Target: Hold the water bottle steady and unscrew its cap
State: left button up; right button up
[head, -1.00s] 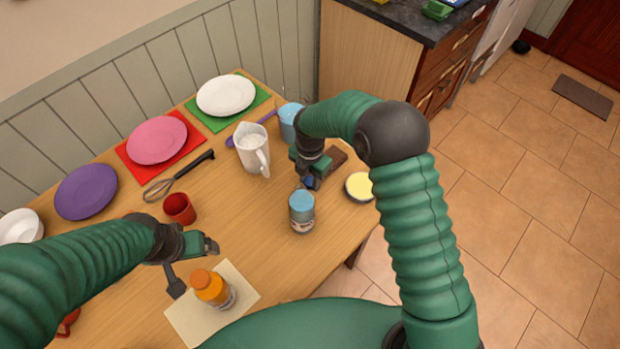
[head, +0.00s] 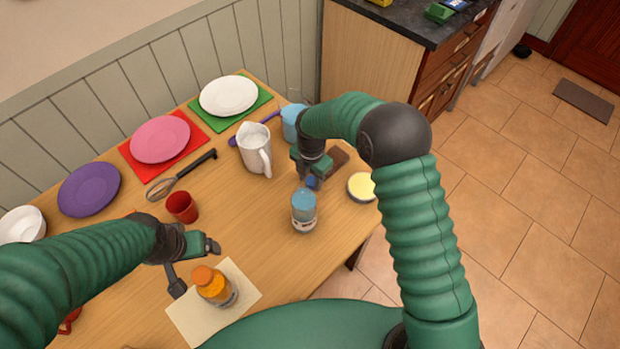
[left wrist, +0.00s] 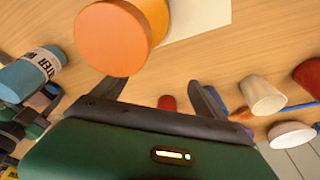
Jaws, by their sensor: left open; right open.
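The water bottle (head: 303,203) stands on the wooden table, with a light-blue upper part and a pale label low down. In the left wrist view the bottle (left wrist: 25,78) is at the left edge, its label reading "WATER". My right gripper (head: 312,180) is open just behind the bottle's top. A small dark-blue patch shows at its fingers; I cannot tell what it is or whether the fingers touch the bottle. My left gripper (head: 212,246) is open and empty, left of the bottle and above the orange-capped bottle (head: 211,284). It also shows in the left wrist view (left wrist: 158,86).
The orange-capped bottle stands on a cream mat (head: 190,318). A red cup (head: 181,208), whisk (head: 175,182), white jug (head: 253,148) and several plates fill the table's back. A yellow-topped round thing (head: 361,186) lies right of the water bottle. Table between the bottles is clear.

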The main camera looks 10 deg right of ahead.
aim_at(313, 181)
pick_arm(q)
jog(key=shift+f, duration=0.1)
pick_arm(e)
jog(key=shift+s+d+f, duration=0.2)
jog(key=shift+s+f, duration=0.45)
jog(key=shift+f, duration=0.05)
jog(key=r, duration=0.3)
jog(key=w+r+p, duration=0.1)
jog(key=r, duration=0.1)
jog(key=shift+w+d+r, duration=0.1)
jog(key=shift+d+r, duration=0.05)
jog(key=shift+r, duration=0.25)
notch_tip(313, 181, up, 7)
pick_arm(q)
jog(key=shift+w+d+r, duration=0.2)
jog(key=shift+w+r, duration=0.1)
jog(key=shift+r, duration=0.3)
pick_arm(e)
jog(key=s+d+m+t, duration=0.1)
jog(key=s+d+m, duration=0.3)
jog(key=s+m, duration=0.6)
jog(key=s+d+m+t, duration=0.1)
jog(key=s+d+m, duration=0.3)
jog(key=s+m, duration=0.5)
jog(key=m, duration=0.7)
jog(key=shift+s+d, duration=0.35)
jog(key=shift+s, duration=0.05)
jog(key=shift+r, duration=0.1)
